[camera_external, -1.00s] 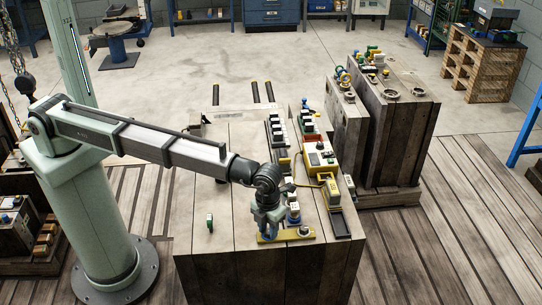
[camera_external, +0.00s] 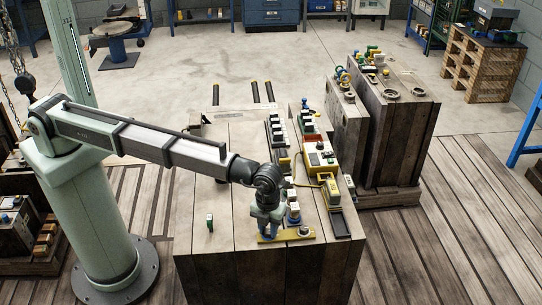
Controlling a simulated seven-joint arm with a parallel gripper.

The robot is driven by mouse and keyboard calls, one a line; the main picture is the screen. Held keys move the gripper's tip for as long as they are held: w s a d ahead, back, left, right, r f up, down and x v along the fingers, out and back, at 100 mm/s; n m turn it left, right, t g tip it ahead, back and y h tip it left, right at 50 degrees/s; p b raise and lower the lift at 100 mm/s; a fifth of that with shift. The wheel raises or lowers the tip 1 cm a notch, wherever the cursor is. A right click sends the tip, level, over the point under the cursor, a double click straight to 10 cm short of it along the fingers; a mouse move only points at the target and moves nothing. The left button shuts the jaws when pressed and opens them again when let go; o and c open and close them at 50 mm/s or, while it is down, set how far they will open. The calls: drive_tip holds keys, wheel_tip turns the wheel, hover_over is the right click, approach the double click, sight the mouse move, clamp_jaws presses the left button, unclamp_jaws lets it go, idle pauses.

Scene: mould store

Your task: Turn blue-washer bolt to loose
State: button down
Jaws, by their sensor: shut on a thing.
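My gripper (camera_external: 267,222) points down over the left end of a yellow plate (camera_external: 287,236) at the near end of the wooden block top (camera_external: 222,245). It is shut on the blue-washer bolt (camera_external: 268,236), of which only a little blue shows at the plate below the fingers. The bolt's head is hidden by the gripper, so I cannot tell how far it is turned. Another bolt (camera_external: 304,231), dark and round, sits on the right end of the plate, apart from my gripper.
A yellow box with a display (camera_external: 320,158) and a yellow handheld unit (camera_external: 333,191) lie to the right. A small green piece (camera_external: 210,222) stands at left. The block top's left side is mostly clear.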

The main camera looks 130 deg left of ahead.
drive_tip(key=n, duration=1.2)
drive_tip(key=shift+s+n, duration=0.1)
drive_tip(key=shift+n, duration=0.3)
drive_tip(key=n, duration=0.6)
drive_tip(key=shift+d+f, duration=0.1)
drive_tip(key=n, duration=0.6)
drive_tip(key=shift+n, duration=0.3)
drive_tip(key=n, duration=1.2)
drive_tip(key=shift+n, duration=0.4)
drive_tip(key=n, duration=1.1)
drive_tip(key=shift+n, duration=0.3)
